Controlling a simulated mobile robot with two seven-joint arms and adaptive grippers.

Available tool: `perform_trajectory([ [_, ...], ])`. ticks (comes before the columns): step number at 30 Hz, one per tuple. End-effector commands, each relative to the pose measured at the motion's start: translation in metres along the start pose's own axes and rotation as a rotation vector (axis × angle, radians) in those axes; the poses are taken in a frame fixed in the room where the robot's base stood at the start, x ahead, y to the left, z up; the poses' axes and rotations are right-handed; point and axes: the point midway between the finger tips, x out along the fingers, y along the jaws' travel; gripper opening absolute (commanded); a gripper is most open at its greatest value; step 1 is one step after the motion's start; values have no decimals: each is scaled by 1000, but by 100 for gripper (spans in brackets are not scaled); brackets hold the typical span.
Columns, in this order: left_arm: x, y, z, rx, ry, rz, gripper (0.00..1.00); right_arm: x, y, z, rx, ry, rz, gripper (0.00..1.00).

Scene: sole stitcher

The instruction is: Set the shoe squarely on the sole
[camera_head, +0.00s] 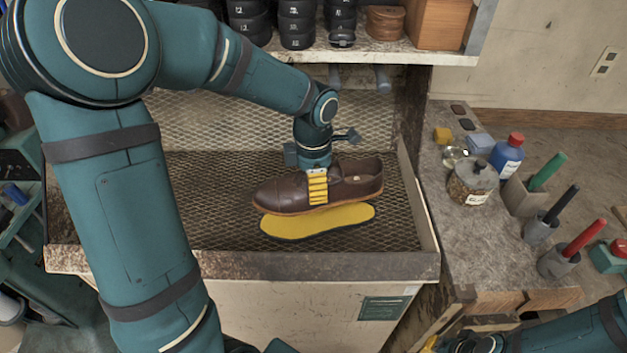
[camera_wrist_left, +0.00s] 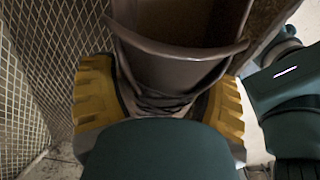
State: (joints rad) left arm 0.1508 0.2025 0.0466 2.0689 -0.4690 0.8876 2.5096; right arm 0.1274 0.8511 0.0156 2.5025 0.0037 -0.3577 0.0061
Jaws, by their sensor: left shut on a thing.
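A brown leather shoe (camera_head: 278,193) is in my left gripper (camera_head: 317,190), toe to the left and heel to the right. The gripper comes from above, and its yellow ribbed fingers are shut on the shoe's middle. In the left wrist view the shoe (camera_wrist_left: 170,70) sits between both fingers (camera_wrist_left: 160,105). The yellow sole (camera_head: 318,221) with a dark edge lies on the mesh below and slightly nearer. The shoe hides its far part, and the shoe's toe sticks out left of it. I cannot tell whether they touch. My right gripper (camera_head: 432,343) barely shows at the bottom edge.
The mesh-floored tray (camera_head: 215,220) has a raised front rim and side walls. Right of it, a bench (camera_head: 450,225) holds a jar (camera_head: 472,182), a blue bottle (camera_head: 507,155) and several tools in cups. A shelf (camera_head: 380,50) with stacked dark pieces overhangs the back.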

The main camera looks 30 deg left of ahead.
Motion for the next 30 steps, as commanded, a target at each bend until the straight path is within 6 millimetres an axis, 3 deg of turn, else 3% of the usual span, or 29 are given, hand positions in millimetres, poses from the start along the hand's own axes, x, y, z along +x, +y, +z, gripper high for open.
perform_trajectory([
  [20, 52, 0, 0, 0, 1, -1, 33, 29, 11, 9, -7, -18, -2, 0],
  [30, 78, 0, 0, 0, 0, 0, 33, 56, 21, 7, -9, -5, -1, 0],
])
